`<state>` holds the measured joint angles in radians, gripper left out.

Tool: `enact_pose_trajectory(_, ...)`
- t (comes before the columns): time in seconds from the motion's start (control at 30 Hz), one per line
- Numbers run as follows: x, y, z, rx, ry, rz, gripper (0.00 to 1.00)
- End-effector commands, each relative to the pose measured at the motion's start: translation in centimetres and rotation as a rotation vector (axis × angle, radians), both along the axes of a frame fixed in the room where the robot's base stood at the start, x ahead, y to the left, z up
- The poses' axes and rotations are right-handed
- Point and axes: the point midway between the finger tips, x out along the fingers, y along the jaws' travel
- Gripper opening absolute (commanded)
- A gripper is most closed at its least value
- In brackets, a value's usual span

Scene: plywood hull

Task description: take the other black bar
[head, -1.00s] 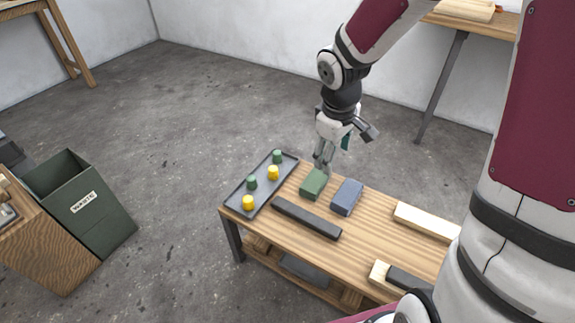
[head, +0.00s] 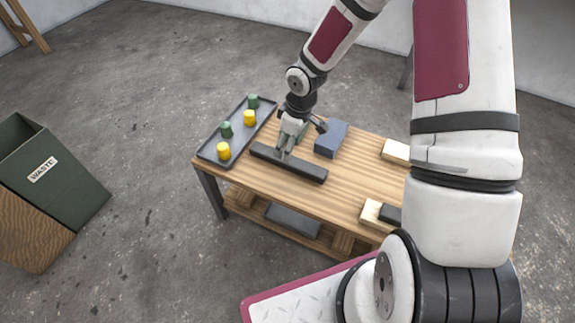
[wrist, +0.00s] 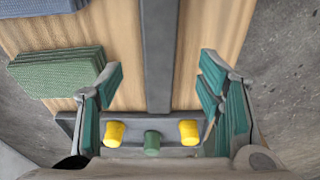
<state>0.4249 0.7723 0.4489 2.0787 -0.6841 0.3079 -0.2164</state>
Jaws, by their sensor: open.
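A long black bar (head: 305,170) lies on the wooden bench (head: 350,185), just in front of the tray. In the wrist view the bar (wrist: 159,50) runs lengthwise between my open fingers. My gripper (head: 284,156) is open and empty above the bar, pointing down; it also shows in the wrist view (wrist: 160,88). Its fingers are apart from the bar on both sides. A second black bar (head: 390,215) lies by a pale wood block (head: 371,212) near the bench's right front, partly hidden by my arm.
A dark tray (head: 210,152) with yellow and green pegs is at the bench's left end. A green block (wrist: 55,73) and a blue block (head: 331,138) stand close behind the bar. Another pale block (head: 396,151) lies farther right. A waste bin (head: 65,190) stands left.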

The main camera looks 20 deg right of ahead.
Motion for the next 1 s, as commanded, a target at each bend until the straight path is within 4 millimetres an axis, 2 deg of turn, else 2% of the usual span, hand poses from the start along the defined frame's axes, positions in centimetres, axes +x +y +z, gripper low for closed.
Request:
enact_pose_trajectory(0.03,0.1,0.1,-0.9,0.000,0.001,0.001,0.61)
enact_pose_trajectory(0.1,0.1,0.1,-1.5,0.000,0.001,0.001,0.61)
enact_pose_trajectory(0.37,0.2,0.2,-2.5,-0.001,0.001,0.000,0.61)
enact_pose_trajectory(0.7,0.5,0.4,-6.7,-0.001,0.001,0.001,0.61)
enact_pose_trajectory(0.97,0.6,0.4,-6.9,0.000,0.000,0.000,0.61)
enact_pose_trajectory(1.0,0.6,0.4,-6.9,0.000,0.000,0.000,0.56)
